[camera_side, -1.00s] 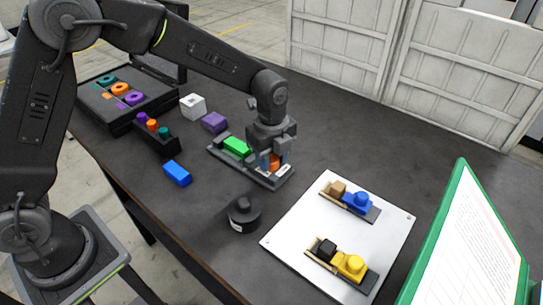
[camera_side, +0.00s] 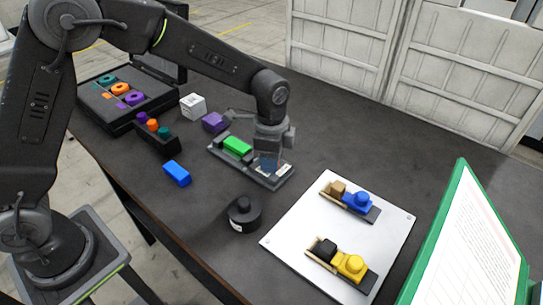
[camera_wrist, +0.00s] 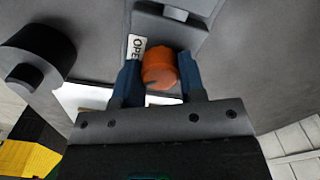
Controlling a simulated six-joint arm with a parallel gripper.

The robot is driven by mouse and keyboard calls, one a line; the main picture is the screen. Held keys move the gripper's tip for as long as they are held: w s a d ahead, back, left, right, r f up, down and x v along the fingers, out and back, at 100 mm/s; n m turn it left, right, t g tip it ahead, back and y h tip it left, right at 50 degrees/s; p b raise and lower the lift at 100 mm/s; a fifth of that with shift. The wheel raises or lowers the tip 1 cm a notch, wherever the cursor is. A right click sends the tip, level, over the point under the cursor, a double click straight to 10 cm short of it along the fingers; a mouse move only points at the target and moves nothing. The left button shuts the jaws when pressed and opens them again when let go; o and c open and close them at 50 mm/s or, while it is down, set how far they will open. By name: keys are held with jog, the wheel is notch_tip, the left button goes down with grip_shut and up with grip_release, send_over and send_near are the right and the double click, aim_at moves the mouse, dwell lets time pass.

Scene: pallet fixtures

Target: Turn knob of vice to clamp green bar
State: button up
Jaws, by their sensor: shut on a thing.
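The grey vice (camera_side: 215,152) lies on the dark table, with the green bar (camera_side: 237,146) in its left part. An "OPE..." label (camera_wrist: 137,45) shows beside the orange knob (camera_wrist: 160,68) in the wrist view. My gripper (camera_side: 269,167) points down over the right end of the vice. In the wrist view, the two blue fingers (camera_wrist: 160,76) are shut on the knob, one on each side. The knob is hidden behind a finger in the side view. I cannot tell whether the vice jaw touches the bar.
A purple block (camera_side: 214,122), a white cube (camera_side: 193,106) and a blue block (camera_side: 177,173) lie left of the vice. A black round piece (camera_side: 244,215) stands in front. A white plate (camera_side: 290,230) with blue and yellow vices is at the right.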

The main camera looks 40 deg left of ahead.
jog(key=n, duration=0.4)
jog(key=shift+n, duration=2.9)
jog(key=o, duration=0.9)
jog(key=shift+o, duration=0.2)
notch_tip(320, 180, up, 14)
